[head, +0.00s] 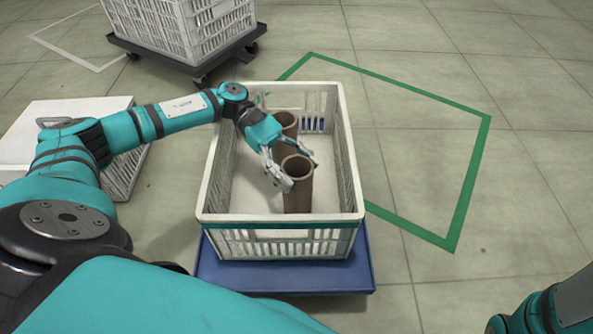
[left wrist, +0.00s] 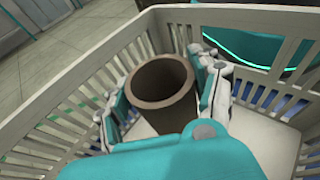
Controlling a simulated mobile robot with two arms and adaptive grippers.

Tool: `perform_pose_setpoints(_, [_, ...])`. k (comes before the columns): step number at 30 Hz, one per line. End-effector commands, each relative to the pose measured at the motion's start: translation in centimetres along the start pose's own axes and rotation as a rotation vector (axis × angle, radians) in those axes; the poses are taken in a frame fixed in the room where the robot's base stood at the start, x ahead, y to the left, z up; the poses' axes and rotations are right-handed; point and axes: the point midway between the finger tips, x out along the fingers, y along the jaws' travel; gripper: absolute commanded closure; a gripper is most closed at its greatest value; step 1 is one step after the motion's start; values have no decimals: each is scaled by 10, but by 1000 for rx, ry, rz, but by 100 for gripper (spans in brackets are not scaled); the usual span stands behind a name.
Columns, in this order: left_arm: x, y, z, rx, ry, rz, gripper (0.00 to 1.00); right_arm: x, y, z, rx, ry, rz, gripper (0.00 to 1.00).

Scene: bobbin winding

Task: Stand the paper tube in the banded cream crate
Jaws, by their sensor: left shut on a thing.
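The cream crate (head: 281,219) with a teal band round its front rim stands in the middle of the head view. My left gripper (head: 298,172) reaches down into it and is shut on a brown paper tube (head: 298,195), one finger on each side near the top. This tube is upright inside the crate, near the front wall. I cannot tell whether its lower end touches the crate floor. In the left wrist view the held tube (left wrist: 160,85) shows its open end between the fingers. A second brown tube (head: 286,121) stands just behind it, partly hidden by the gripper.
The crate rests on a blue dolly (head: 285,279). A white crate (head: 120,172) is at the left behind my left arm, and another crate (head: 205,30) sits on a dark dolly at the back. The green-outlined floor area (head: 420,150) at the right is empty.

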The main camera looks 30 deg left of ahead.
Motion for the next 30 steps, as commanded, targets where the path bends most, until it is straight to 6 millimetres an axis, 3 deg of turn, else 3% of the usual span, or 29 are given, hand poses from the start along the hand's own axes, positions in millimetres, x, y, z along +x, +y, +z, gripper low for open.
perform_pose_setpoints(9, [1, 0, -3, 1, 0, 0, 86, -4, -1, -2, 0, 2, -1, 10])
perform_pose_setpoints(10, [0, 0, -2, 1, 0, 0, 34, -2, -1, -1, 0, 2, -1, 10])
perform_pose_setpoints(15, [0, 0, -1, 0, 0, 0, 12, -2, -1, -1, 0, 1, -1, 10])
perform_pose_setpoints(26, [-2, 0, 5, 1, 1, 1, 12, 4, 1, 1, 0, 1, -1, 10])
perform_pose_setpoints(30, [-22, 1, 6, -1, 1, 5, 12, 14, 3, 5, 0, 0, -1, 10])
